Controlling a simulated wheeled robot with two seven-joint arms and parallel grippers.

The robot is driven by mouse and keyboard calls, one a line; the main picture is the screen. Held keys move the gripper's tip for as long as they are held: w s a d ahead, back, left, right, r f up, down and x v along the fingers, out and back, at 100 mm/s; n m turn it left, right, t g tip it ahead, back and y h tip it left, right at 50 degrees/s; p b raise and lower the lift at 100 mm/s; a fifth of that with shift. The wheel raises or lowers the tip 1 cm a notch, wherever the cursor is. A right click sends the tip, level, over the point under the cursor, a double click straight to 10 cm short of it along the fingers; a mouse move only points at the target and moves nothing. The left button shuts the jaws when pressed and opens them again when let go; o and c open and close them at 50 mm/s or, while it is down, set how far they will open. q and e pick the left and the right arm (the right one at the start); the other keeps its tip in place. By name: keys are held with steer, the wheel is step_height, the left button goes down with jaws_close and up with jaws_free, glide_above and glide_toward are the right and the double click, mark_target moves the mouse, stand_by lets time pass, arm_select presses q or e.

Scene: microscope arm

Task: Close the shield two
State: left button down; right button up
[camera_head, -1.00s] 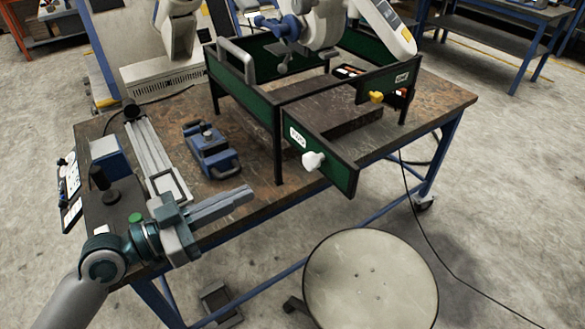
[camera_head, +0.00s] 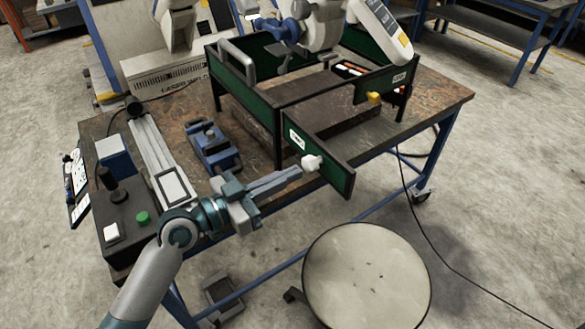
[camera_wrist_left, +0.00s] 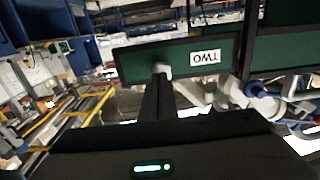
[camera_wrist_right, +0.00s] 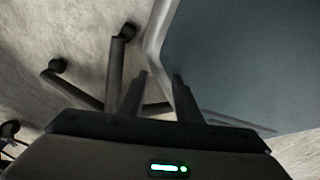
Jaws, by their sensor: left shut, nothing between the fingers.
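Shield two (camera_head: 325,168) is a dark green panel with a white label and a white knob (camera_head: 312,162). In the head view it stands swung out from the green enclosure toward the table's front. The left wrist view shows its TWO label upside down (camera_wrist_left: 206,58) and the panel (camera_wrist_left: 140,64) ahead. My left gripper (camera_head: 299,172) is shut and empty, its tips just left of the knob; whether they touch is unclear. My right gripper (camera_wrist_right: 161,75) shows only in its wrist view, open and empty, away from the shield.
Another green panel with a yellow knob (camera_head: 374,97) is at the enclosure's right front. A blue vise (camera_head: 212,147) and a black control box (camera_head: 125,215) are on the table (camera_head: 262,205).

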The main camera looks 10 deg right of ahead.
arm_select(q)
steer(key=shift+w+d, duration=0.25)
steer(key=shift+d, duration=0.4)
arm_select(e)
steer(key=shift+s+d+g, duration=0.2)
steer(key=shift+s+d, duration=0.05)
steer(key=shift+s, duration=0.4)
steer(key=shift+s+d+g, duration=0.2)
steer(key=shift+s, duration=0.4)
arm_select(q)
steer(key=shift+p, duration=0.35)
arm_select(e)
steer(key=shift+r, duration=0.1)
